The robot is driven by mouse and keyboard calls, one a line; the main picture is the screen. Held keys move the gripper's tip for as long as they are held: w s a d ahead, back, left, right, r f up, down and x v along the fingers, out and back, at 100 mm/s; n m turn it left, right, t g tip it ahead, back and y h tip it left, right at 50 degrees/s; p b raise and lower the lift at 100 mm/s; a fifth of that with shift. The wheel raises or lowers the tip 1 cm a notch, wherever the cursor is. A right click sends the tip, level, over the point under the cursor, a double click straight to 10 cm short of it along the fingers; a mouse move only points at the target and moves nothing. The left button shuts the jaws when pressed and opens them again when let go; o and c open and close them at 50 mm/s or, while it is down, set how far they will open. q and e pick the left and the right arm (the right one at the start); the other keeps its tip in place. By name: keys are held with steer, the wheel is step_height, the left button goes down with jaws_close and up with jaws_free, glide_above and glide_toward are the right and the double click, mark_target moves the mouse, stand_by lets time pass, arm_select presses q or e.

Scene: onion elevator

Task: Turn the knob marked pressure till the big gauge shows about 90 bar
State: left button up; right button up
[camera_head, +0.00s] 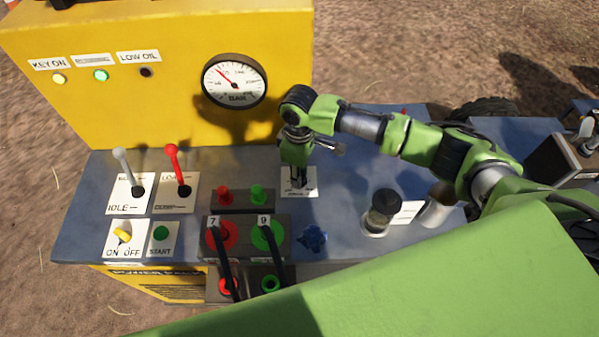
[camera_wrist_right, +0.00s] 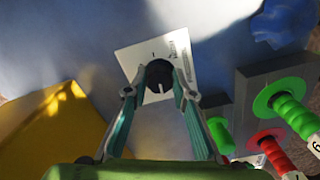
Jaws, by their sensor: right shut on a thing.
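The round white gauge (camera_head: 234,80) marked BAR sits on the upright yellow panel. Its red needle points up and left; the numbers are too small to read surely. My right gripper (camera_head: 298,184) reaches down to a white label plate (camera_head: 311,186) on the blue-grey deck. In the right wrist view, a dark round knob (camera_wrist_right: 159,75) with a pale mark stands on that plate, and my right gripper (camera_wrist_right: 158,90) is shut on it, a finger at each side. The plate's print is not legible, so I cannot read the word pressure. My left gripper is not in view.
Red and green hose couplings (camera_head: 268,236) stand close left of the plate, with a blue star-shaped knob (camera_head: 312,238) nearby. A red lever (camera_head: 172,165) and a grey lever (camera_head: 123,165) stand further left. A dark-capped cylinder (camera_head: 382,212) stands to the right.

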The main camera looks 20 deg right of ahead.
steer(key=o, duration=1.1)
steer(key=shift+r, duration=0.15)
step_height(320, 180, up, 12)
steer(key=shift+f, duration=0.2)
